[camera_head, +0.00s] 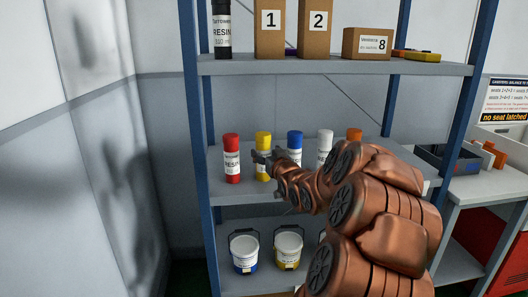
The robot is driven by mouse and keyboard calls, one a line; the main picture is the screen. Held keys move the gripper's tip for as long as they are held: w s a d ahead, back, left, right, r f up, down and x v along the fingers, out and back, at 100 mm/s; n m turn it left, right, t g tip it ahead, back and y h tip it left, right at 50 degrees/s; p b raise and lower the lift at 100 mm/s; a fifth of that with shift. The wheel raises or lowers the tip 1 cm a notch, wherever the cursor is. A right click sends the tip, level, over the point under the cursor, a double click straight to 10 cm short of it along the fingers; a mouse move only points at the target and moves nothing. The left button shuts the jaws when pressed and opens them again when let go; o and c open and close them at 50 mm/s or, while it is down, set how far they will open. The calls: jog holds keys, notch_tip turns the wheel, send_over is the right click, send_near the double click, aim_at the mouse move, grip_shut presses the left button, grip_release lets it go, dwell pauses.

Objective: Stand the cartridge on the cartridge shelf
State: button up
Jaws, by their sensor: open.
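Several resin cartridges stand upright in a row on the middle shelf (255,197). They are a red one (232,165), a yellow one (263,142), a blue one (295,140), a white one (325,140) and an orange-topped one (354,134), which my arm mostly hides. My gripper (263,160) is open at the yellow cartridge and covers part of its middle. I cannot tell whether it touches it. A dark cartridge (222,30) labelled RESIN stands on the top shelf at the left.
The top shelf (330,68) also holds cardboard boxes numbered 1 (270,25), 2 (315,25) and 8 (367,43). Blue posts (192,110) frame the rack. A bench with a grey bin (440,160) is at the right.

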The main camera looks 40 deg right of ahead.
jog(key=v, duration=0.9)
jog(key=shift+b, duration=0.45)
jog(key=w+a+f+n+g+y, duration=0.1)
jog(key=w+a+f+g+y, duration=0.2)
jog(key=a+f, duration=0.6)
jog(key=s+a+f+n+g+y, duration=0.1)
jog(key=s+a+f+g, duration=0.25)
jog(key=a, duration=0.25)
jog(key=s+a+f+n+g+y, duration=0.1)
jog(key=s+a+f+g, duration=0.25)
jog(key=a, duration=0.35)
jog(key=s+a+n+g+y, duration=0.1)
jog(key=s+a+g, duration=0.3)
jog(key=s+a, duration=0.4)
jog(key=s+a+g+y, duration=0.1)
jog(key=s+a+g, duration=0.4)
jog(key=s, duration=1.2)
jog(key=a, duration=0.3)
jog(key=shift+a+f+n, duration=0.4)
